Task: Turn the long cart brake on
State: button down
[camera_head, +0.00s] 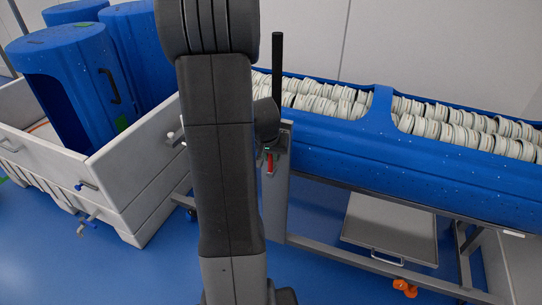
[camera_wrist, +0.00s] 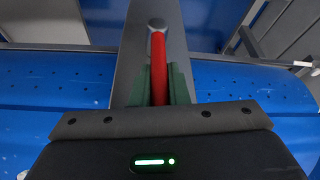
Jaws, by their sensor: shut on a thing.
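The long cart (camera_head: 275,205) stands at the right in the head view, with a grey metal frame carrying a long blue tub (camera_head: 430,168). Its brake lever is a red handle (camera_head: 269,163) on the cart's end post. In the wrist view the red handle (camera_wrist: 158,60) runs down from a round grey pivot (camera_wrist: 157,24) on the post and tilts slightly. My gripper (camera_wrist: 158,74) is shut on the red handle, its green fingers on both sides. The handle's lower end is hidden between the fingers. My arm covers part of the post's surroundings in the head view.
The tub holds many pale ringed pieces. A grey shelf tray (camera_head: 395,228) and orange castor (camera_head: 404,288) are below. A white-grey cart (camera_head: 130,185) with blue bins (camera_head: 75,85) stands at the left. A black upright bar (camera_head: 277,65) rises beside my arm. Blue floor is open in front.

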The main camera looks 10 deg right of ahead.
jog(key=shift+w+a+f, duration=0.1)
jog(key=w+a+f+n+g+h+b, duration=0.3)
jog(key=a+f+g+h+b, duration=0.1)
jog(key=h, duration=0.7)
jog(key=shift+w+a+f+g+b, duration=0.3)
jog(key=shift+a+g+b, duration=0.35)
jog(key=shift+g+b, duration=0.75)
jog(key=shift+h, duration=0.3)
jog(key=c, duration=1.4)
grip_release()
jog(key=shift+f, duration=0.1)
